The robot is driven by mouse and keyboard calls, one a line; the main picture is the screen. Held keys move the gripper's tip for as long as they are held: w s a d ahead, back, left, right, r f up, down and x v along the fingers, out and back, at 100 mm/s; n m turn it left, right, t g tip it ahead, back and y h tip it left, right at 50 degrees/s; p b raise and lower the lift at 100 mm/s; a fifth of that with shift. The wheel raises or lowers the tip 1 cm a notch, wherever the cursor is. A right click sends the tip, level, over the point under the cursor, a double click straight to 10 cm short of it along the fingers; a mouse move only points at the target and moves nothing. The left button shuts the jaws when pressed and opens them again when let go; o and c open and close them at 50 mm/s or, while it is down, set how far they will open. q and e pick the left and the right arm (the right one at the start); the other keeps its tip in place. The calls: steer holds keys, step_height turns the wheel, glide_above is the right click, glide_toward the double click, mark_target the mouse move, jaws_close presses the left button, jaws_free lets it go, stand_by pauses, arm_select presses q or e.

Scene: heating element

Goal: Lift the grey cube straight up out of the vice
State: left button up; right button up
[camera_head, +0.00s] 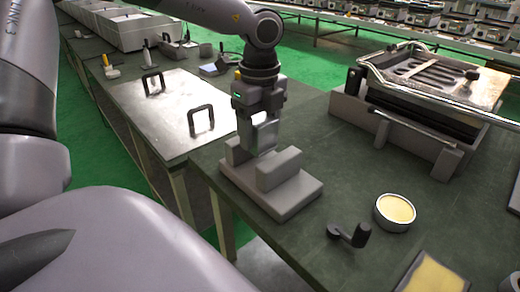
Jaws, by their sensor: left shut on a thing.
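The grey vice (281,169) stands on the dark green worktop, with a flat base and two raised jaws. My left gripper (263,137) points straight down over the vice, its fingertips reaching into the gap between the jaws. It is shut on the grey cube, which is mostly hidden by the fingers and the front jaw. I cannot tell the cube's edges from the light grey fingers, or how deep it sits. My right gripper is not in view.
A round tin with yellow contents (395,211), a dark crank handle (349,235) and a yellow pad (432,279) lie right of the vice. A large press-like machine (425,95) stands behind right. A metal plate with two handles (168,112) lies left.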

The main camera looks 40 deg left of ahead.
mark_target(259, 115)
arm_select(q)
steer(key=shift+r+p, duration=0.75)
steer(key=shift+r, duration=0.95)
steer(key=shift+a, duration=0.1)
